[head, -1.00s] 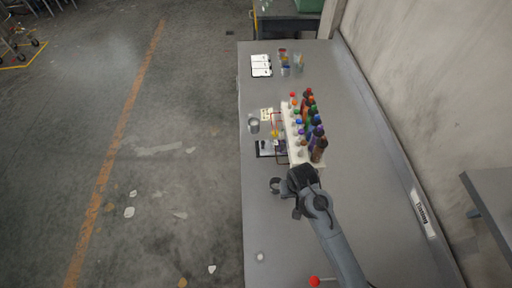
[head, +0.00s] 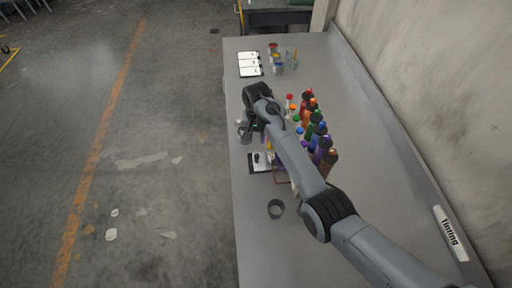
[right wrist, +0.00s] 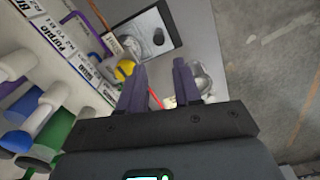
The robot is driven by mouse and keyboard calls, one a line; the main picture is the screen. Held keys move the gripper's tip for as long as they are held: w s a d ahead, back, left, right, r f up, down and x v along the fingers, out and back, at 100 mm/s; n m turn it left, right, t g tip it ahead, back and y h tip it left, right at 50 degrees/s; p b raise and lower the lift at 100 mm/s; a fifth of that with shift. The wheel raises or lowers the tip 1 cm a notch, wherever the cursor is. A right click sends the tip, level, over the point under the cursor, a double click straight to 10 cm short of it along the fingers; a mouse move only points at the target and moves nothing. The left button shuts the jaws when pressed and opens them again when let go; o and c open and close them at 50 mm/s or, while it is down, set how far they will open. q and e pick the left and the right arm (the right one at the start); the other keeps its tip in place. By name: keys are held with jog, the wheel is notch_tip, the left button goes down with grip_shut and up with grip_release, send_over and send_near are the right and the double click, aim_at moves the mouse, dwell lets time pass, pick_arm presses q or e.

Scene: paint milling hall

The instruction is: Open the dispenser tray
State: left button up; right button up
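The dispenser is a white rack (right wrist: 62,45) with printed labels, holding several coloured bottles (head: 316,129). In the head view my right arm covers much of its front. I cannot pick out its tray for certain. A thin red bar (right wrist: 155,97) shows between the fingers in the right wrist view; I cannot tell whether it touches them. My right gripper (right wrist: 160,66) is open, with its two fingers apart and nothing clearly held. In the head view the right gripper (head: 256,122) is at the dispenser's left side, near the table's left edge. My left gripper is not in view.
A metal cup (head: 244,134) stands close to the right gripper. White panels (head: 249,64) and small jars (head: 277,64) are at the far end.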

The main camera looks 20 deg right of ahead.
aim_at(257, 155)
jog(key=f, duration=0.6)
jog(key=f+b, duration=0.1)
jog(key=f, duration=0.1)
jog(key=shift+s+f, duration=0.25)
jog(key=shift+f, duration=0.85)
grip_shut()
